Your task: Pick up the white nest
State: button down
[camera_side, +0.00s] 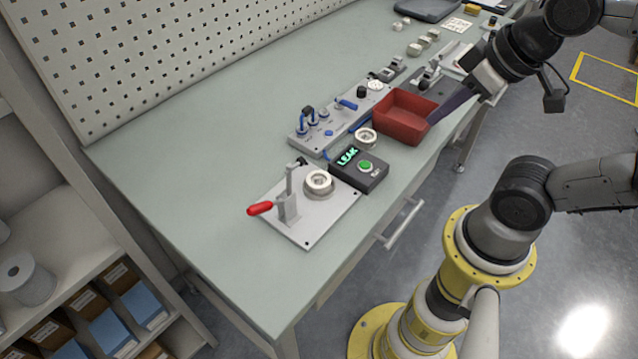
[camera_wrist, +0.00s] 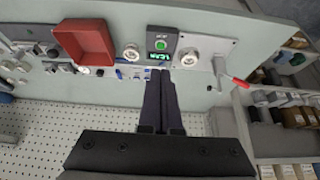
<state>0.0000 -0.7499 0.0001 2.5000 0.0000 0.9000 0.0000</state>
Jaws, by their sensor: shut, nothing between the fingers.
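Two white ring-shaped parts show, and I cannot tell for sure which is the white nest. One white ring (camera_side: 366,137) stands loose on the bench between the red bin and the LEAK box; it also shows in the wrist view (camera_wrist: 131,53). The other white ring (camera_side: 319,182) sits on the round seat of the clamp fixture, and in the wrist view (camera_wrist: 190,58) it is right of the LEAK box. My gripper (camera_side: 433,121) is shut and empty, near the red bin's right edge in the side view. Its fingers also show in the wrist view (camera_wrist: 160,74).
The red bin (camera_side: 402,117) is beside my fingers. The LEAK box (camera_side: 359,170) with a green button stands beside the loose ring. The clamp fixture (camera_side: 325,217) has a red-handled lever (camera_side: 260,208). A grey plate with blue-handled parts (camera_side: 318,134) lies behind. The bench's left part is clear.

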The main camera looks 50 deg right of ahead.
jog(key=shift+c, duration=0.2)
grip_release()
dwell(0.3)
jog(key=w+r+m, duration=0.4)
jog(key=m, duration=0.9)
jog(key=m+g, duration=0.6)
jog(key=m, duration=0.3)
send_over(315, 183)
notch_tip(315, 183, down, 9)
notch_tip(315, 183, down, 13)
